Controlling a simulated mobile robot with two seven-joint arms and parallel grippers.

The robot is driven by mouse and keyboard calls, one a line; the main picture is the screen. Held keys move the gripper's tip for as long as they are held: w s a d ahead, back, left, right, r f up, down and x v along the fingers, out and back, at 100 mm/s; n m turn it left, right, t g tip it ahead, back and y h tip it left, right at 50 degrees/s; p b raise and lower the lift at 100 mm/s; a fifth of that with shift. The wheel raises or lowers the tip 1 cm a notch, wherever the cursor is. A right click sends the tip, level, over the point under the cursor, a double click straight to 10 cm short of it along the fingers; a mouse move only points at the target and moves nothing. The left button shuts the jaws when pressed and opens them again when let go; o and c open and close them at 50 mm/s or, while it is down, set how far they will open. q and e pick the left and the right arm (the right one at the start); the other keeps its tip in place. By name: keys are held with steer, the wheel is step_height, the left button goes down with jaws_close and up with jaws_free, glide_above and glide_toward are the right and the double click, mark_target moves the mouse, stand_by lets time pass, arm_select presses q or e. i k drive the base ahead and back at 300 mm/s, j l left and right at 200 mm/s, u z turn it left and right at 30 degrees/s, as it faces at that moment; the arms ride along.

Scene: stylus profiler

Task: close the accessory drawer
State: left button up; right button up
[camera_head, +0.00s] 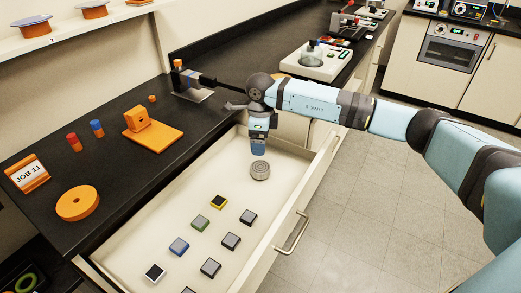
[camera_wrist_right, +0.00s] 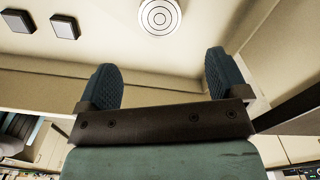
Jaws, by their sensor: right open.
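The accessory drawer (camera_head: 143,243) is pulled far out from under the black bench. Its cream front carries a bar handle (camera_head: 293,234) on the right side. Inside lie several small square blocks and a grey round disc (camera_head: 260,170) near the far end. My right gripper (camera_head: 258,148) points down over the drawer's far end, just behind the disc. In the right wrist view its two fingers (camera_wrist_right: 163,78) are spread, with nothing between them, and the disc (camera_wrist_right: 159,15) shows beyond them. I cannot tell whether the fingertips touch the drawer. My left gripper is not in view.
On the bench (camera_head: 110,155) stand an orange fixture (camera_head: 153,132), an orange ring (camera_head: 77,203), a JOB 11 sign (camera_head: 27,174) and a small stage device (camera_head: 190,83). A white instrument (camera_head: 318,60) sits farther back. The tiled floor (camera_head: 350,200) right of the drawer is clear.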

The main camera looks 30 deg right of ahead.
mark_target(278, 201)
steer(key=k, duration=1)
